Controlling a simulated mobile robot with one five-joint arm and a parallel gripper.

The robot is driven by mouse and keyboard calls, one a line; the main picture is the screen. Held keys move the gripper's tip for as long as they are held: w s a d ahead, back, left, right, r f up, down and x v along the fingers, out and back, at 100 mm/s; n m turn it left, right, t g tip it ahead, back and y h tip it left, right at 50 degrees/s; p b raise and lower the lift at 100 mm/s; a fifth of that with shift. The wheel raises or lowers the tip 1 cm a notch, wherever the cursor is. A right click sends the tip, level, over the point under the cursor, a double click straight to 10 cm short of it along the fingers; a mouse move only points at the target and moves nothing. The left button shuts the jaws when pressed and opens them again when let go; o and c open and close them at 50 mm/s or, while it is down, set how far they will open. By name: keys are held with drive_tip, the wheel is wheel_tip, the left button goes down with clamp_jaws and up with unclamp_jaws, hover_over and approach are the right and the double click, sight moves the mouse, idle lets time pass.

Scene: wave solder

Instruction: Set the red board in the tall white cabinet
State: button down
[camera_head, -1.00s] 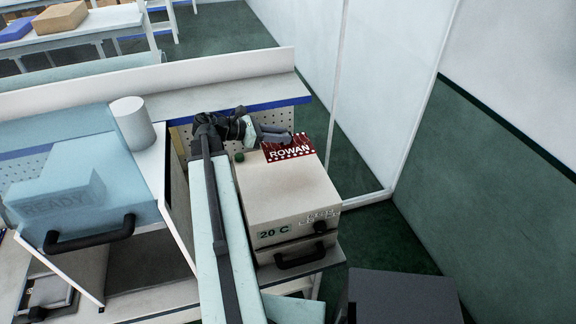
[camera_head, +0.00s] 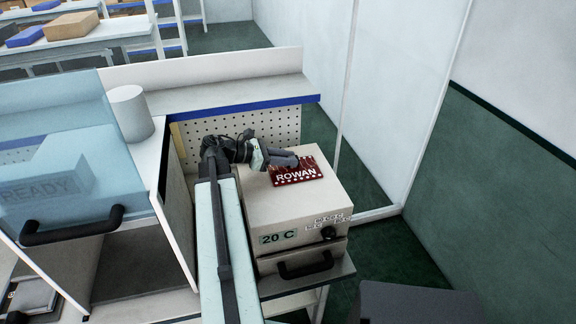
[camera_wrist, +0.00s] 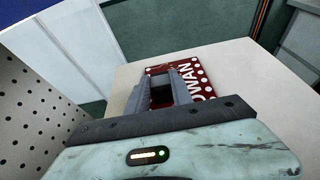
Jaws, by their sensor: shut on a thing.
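The red board (camera_head: 297,176), marked ROWAN, is at the top of a beige box labelled 20 C. A white open-fronted cabinet (camera_head: 178,215) stands left of my arm, beside a pale blue hood marked READY. I cannot tell for certain that this is the tall white cabinet.
The beige box (camera_head: 285,210) has a front handle and stands close right of my arm. The blue hood (camera_head: 60,190) has a dark handle. A white cylinder (camera_head: 131,113) stands behind it. A pegboard (camera_head: 240,130) backs the bench.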

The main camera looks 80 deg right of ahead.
drive_tip(key=shift+f, duration=0.1)
drive_tip(key=c, duration=1.1)
unclamp_jaws()
